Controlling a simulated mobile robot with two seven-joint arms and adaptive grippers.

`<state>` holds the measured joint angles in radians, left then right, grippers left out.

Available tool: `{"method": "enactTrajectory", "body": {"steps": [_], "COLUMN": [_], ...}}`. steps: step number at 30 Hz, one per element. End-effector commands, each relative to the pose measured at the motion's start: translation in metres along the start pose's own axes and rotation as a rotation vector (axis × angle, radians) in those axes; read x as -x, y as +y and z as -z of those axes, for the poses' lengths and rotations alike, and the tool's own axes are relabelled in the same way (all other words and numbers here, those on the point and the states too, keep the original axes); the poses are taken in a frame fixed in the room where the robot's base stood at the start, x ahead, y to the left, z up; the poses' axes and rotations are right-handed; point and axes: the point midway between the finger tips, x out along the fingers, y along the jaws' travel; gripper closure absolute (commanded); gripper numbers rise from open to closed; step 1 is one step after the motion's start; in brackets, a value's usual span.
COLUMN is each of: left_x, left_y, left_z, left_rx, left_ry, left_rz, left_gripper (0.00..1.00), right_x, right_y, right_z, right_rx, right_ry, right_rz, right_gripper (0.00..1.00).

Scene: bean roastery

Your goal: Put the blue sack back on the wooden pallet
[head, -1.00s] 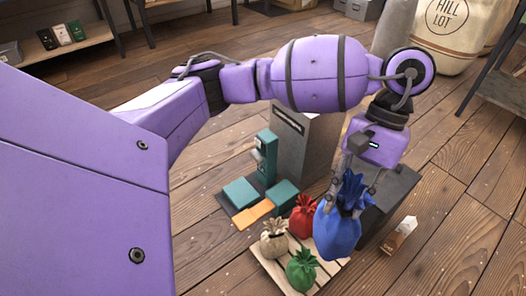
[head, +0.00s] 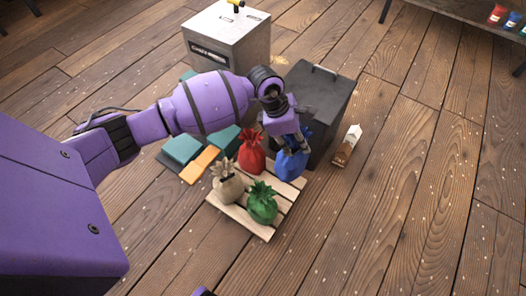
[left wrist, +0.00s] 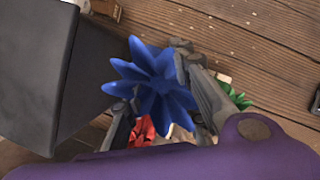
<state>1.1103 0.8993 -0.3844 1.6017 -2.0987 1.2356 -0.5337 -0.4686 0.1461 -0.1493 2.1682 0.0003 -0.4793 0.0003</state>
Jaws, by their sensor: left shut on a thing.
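The blue sack (head: 290,166) is at the right back corner of the wooden pallet (head: 243,222) in the head view. I cannot tell whether its base touches the slats. My left gripper (head: 294,143) is shut on its gathered top from above. In the left wrist view the blue sack's spiky top (left wrist: 155,88) sits between the fingers and hides its body. A red sack (head: 251,152), a beige sack (head: 227,184) and a green sack (head: 262,203) stand on the pallet. My right gripper is not in view.
A dark grey box with a handle (head: 318,105) stands right behind the blue sack. A carton (head: 347,146) stands on the floor to the right. A pale bin (head: 226,40) and teal and orange pieces (head: 200,164) are behind the pallet.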

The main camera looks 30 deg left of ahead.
Motion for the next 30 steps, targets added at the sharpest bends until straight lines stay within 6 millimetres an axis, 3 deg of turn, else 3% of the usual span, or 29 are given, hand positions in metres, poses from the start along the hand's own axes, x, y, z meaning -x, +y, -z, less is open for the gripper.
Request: {"method": "enactTrajectory", "body": {"steps": [3, 9, 30], "left_x": [-0.019, -0.035, -0.111], "left_y": [0.010, 0.017, 0.018], "left_z": [0.015, 0.029, 0.061], "left_rx": [0.120, 0.221, 0.231], "left_ry": [-0.005, -0.007, -0.006], "left_rz": [-0.051, -0.093, -0.096], "left_gripper": [1.00, 1.00, 1.00], "right_x": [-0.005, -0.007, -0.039], "right_y": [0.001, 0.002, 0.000], "right_z": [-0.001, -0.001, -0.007], "right_rx": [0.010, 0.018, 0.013], "right_ry": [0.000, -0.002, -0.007], "right_rz": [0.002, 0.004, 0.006], "right_gripper": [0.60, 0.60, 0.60]}}
